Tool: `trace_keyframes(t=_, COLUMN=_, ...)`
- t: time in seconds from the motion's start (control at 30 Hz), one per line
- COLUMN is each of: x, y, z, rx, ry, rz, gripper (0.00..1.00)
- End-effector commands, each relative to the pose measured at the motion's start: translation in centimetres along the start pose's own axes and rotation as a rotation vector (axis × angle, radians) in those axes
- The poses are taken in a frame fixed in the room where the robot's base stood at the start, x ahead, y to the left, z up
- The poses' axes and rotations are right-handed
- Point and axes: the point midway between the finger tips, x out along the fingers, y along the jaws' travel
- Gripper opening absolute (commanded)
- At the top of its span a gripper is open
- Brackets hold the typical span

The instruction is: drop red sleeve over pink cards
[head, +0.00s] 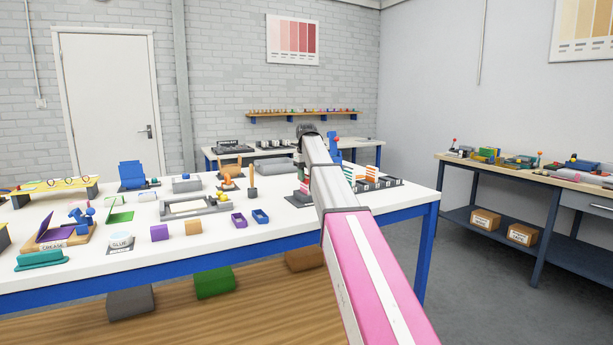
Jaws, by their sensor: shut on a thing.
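My arm reaches from the lower right up over the white table, with its dark wrist (307,131) above the far right part. My gripper (303,176) hangs below the wrist and is partly hidden by my own arm link. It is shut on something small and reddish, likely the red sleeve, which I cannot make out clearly. Pink cards (299,199) on a dark base sit just below it, at the left edge of my arm. I cannot tell whether the held thing touches the cards.
Orange-striped cards (373,173) stand right of my arm on a dark base. The table's front right is mostly clear.

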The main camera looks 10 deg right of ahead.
Motion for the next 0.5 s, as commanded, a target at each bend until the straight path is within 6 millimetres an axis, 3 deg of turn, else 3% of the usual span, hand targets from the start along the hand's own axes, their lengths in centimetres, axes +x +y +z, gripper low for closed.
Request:
trace_keyframes(t=0.37, x=0.25, y=0.00, z=0.00, rx=0.000, ry=0.000, rz=0.000, gripper=0.23)
trace_keyframes(t=0.4, x=0.25, y=0.00, z=0.00, rx=0.000, ry=0.000, rz=0.000, gripper=0.40)
trace_keyframes(t=0.5, x=0.25, y=0.00, z=0.00, rx=0.000, ry=0.000, rz=0.000, gripper=0.66)
